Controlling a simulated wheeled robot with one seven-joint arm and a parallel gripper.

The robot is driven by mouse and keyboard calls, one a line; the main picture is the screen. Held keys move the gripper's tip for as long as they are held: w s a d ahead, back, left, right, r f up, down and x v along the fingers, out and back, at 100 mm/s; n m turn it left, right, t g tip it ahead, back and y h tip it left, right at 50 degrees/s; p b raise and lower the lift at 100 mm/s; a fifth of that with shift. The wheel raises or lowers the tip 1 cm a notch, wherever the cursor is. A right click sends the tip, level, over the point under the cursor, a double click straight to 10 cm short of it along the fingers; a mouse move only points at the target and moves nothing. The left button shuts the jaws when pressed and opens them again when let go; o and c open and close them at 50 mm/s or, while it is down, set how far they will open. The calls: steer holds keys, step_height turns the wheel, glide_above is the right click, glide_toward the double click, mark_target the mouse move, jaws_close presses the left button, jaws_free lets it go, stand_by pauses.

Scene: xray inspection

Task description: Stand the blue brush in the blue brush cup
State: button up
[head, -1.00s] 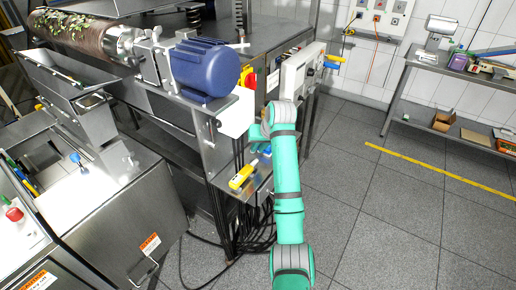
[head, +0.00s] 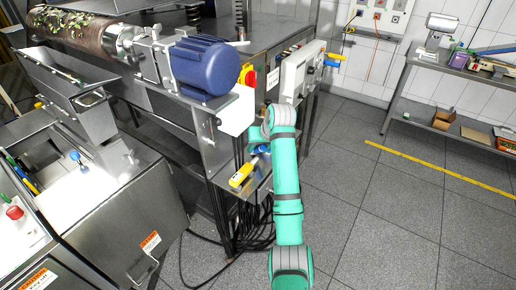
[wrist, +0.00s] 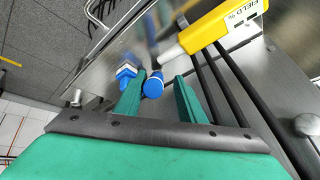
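In the wrist view, my gripper (wrist: 162,76) has its two green fingers apart. A blue round-ended piece (wrist: 153,86) shows between them, close to the left finger, with a gap to the right finger. It looks like the end of the blue brush, but I cannot tell whether a finger touches it. I cannot make out which blue piece is the cup. In the head view, a blue piece (head: 262,149) shows beside my wrist on the steel shelf, and my fingers are mostly hidden.
A yellow labelled tool (head: 242,175) lies on the shelf near the blue piece; it also shows in the wrist view (wrist: 215,27). A steel machine with a blue motor (head: 205,66) stands above and left. Cables hang below the shelf. The floor at right is clear.

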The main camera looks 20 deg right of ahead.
steer(key=shift+w, duration=0.1)
steer(key=shift+a, duration=0.3)
steer(key=shift+d+r, duration=0.15)
steer(key=shift+d, duration=0.05)
steer(key=v, duration=1.3)
